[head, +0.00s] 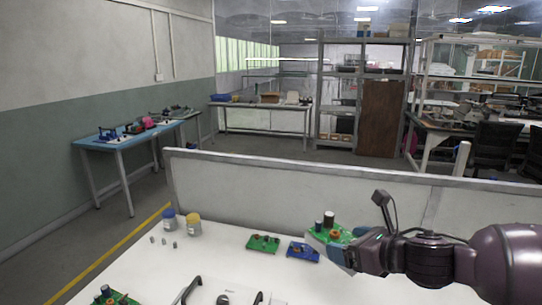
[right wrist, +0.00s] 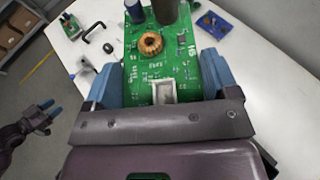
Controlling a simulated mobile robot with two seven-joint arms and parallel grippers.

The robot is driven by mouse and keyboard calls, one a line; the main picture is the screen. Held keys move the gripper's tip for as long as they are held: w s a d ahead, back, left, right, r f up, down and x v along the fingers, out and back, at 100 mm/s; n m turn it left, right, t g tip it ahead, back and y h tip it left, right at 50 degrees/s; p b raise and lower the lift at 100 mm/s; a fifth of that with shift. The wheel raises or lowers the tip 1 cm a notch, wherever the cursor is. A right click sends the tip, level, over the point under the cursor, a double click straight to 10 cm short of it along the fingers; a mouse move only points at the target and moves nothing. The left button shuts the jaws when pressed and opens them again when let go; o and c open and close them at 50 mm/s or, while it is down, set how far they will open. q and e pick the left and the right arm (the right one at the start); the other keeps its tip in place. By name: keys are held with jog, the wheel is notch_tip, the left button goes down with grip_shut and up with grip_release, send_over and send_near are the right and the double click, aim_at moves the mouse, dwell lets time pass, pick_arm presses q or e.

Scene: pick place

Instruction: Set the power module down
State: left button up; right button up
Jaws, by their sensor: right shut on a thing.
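The power module, a green circuit board with a copper coil, tall dark capacitors and a white connector (right wrist: 163,92), is held in my right gripper (head: 352,250). In the head view the board (head: 325,236) is above the white table's right part, close to the blue board. In the right wrist view the blue fingers of the right gripper (right wrist: 163,85) press on both sides of the board. My left gripper (right wrist: 42,112) shows only at the left edge of the right wrist view, empty, its blue fingertips apart.
On the white table (head: 215,262) lie a green board (head: 263,243), a blue board (head: 303,252), another green board (head: 115,298), black handles (head: 187,290) and small metal parts. A blue-lidded jar (head: 169,219) and a yellow-lidded jar (head: 193,225) stand at the back left. A low partition (head: 270,190) runs behind.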

jog(key=shift+s+d+m+t+h, duration=0.15)
jog(key=shift+d+m+t+h, duration=0.45)
jog(key=shift+m+h, duration=0.45)
jog(key=shift+s+d+f+m+t+h, duration=0.25)
jog(key=shift+d+f+m+t+h, duration=0.15)
jog(key=shift+m+h, duration=0.25)
jog(key=s+d+f+m+h, duration=0.2)
jog(key=s+f+m+h, duration=0.1)
jog(key=s+f, duration=0.5)
jog(key=shift+s+d+f+m+t+h, duration=0.15)
jog(key=shift+d+f+m+t+h, duration=0.2)
jog(key=shift+h, duration=0.35)
